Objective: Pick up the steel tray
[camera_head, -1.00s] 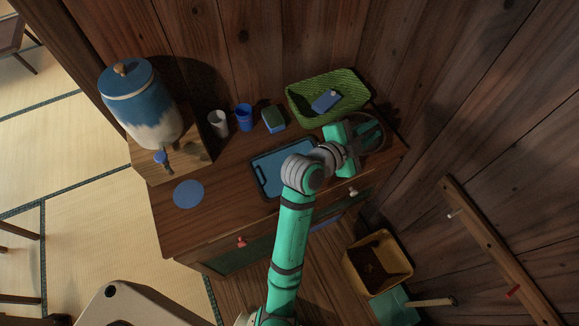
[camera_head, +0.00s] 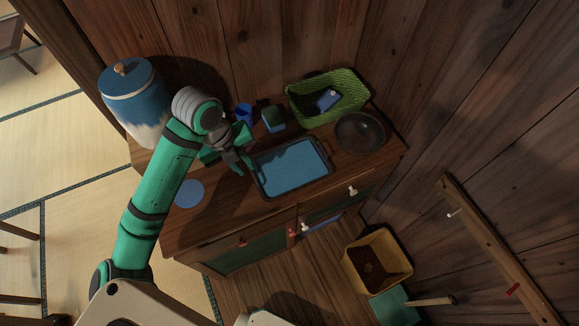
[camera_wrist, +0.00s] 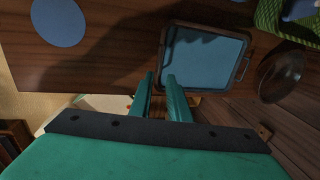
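The tray (camera_head: 299,191) is rectangular, with a dark rim and a bluish inner face. It lies flat on the wooden cabinet top. It also shows in the wrist view (camera_wrist: 205,60), up and to the right of the fingertips. My gripper (camera_head: 241,165) is at the tray's left end in the head view, seemingly above the cabinet top and apart from the tray. In the wrist view its two green fingers (camera_wrist: 160,78) stand a small gap apart with nothing between them.
A dark round bowl (camera_head: 360,132) is right of the tray. Behind are a green basket (camera_head: 300,108), a blue cup (camera_head: 244,112) and a green-topped blue block (camera_head: 273,121). A blue disc (camera_head: 189,194) lies at left, near a large blue-and-white jar (camera_head: 134,95). Wooden walls rise behind.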

